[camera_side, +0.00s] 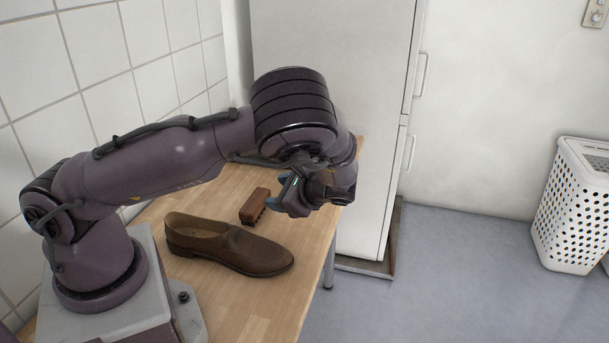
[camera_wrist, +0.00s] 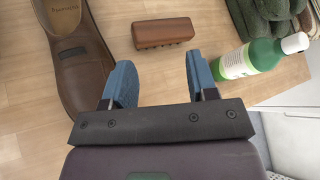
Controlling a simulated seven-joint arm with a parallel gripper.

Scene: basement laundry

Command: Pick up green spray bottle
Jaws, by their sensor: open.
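In the wrist view a green bottle (camera_wrist: 250,59) with a white label and a pale grey top lies on its side at the right, near the table edge. No spray trigger can be made out on it. My gripper (camera_wrist: 158,78) is open and empty, its two blue fingers apart, to the left of the bottle and not touching it. In the side view my gripper (camera_side: 312,190) hangs over the table's far right part. The bottle is not visible in the side view, where my arm covers that area.
A brown shoe (camera_side: 230,246) and a brown brush (camera_side: 255,206) lie on the wooden table (camera_side: 265,300). Dark green folded cloth (camera_wrist: 268,18) lies beside the bottle. A white cabinet (camera_side: 335,60) stands behind the table. A white laundry basket (camera_side: 570,215) stands on the floor at right.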

